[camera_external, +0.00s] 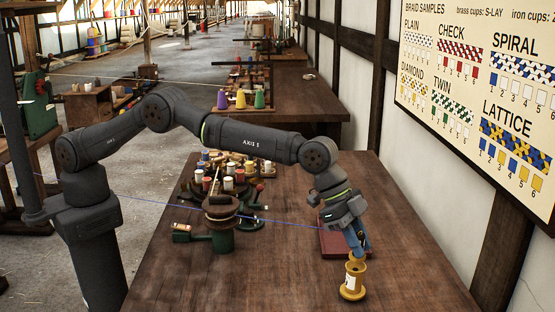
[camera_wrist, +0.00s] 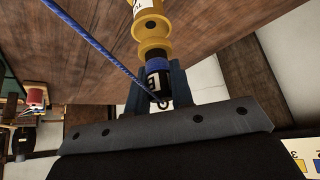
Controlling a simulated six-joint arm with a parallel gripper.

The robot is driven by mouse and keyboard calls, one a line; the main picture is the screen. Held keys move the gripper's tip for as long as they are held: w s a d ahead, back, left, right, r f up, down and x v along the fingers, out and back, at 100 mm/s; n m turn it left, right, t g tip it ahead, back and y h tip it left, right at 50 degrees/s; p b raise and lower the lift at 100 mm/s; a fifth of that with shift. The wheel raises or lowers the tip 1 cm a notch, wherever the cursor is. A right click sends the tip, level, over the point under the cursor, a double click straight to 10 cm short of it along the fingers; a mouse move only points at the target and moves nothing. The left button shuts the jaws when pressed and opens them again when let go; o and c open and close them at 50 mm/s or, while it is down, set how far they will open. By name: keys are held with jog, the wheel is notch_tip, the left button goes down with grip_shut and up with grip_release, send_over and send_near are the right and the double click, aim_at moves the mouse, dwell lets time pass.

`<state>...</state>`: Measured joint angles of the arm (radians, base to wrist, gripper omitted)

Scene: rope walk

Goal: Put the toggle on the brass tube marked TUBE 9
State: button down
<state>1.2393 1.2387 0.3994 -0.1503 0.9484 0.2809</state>
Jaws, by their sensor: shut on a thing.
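My gripper (camera_external: 357,247) points down at the right part of the near table, shut on the toggle. In the wrist view the toggle (camera_wrist: 156,68) is a dark piece with a blue band, a pale mark and a small metal eye, between the fingers. A blue cord (camera_wrist: 95,45) runs to the eye. A yellow brass tube (camera_external: 352,282) with flanges and a white label stands upright directly under my gripper. It also shows in the wrist view (camera_wrist: 152,27), lined up with the toggle's blue end. They look touching; I cannot tell how far it is seated. The label's writing is unreadable.
A round dark stand (camera_external: 221,220) with the cord passing by it is left of my gripper, with several bobbins (camera_external: 227,175) behind. A dark red flat thing (camera_external: 332,243) lies just behind my gripper. The table front (camera_external: 250,285) is clear. A braid sample board (camera_external: 480,90) hangs at right.

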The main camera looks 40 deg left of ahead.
jog(key=shift+f, duration=0.4)
jog(key=shift+f, duration=0.2)
jog(key=c, duration=1.3)
grip_release()
jog(key=shift+o, duration=0.2)
jog(key=shift+r, duration=0.25)
jog(key=v, duration=1.1)
jog(key=shift+a+r, duration=0.25)
jog(key=shift+r, duration=0.1)
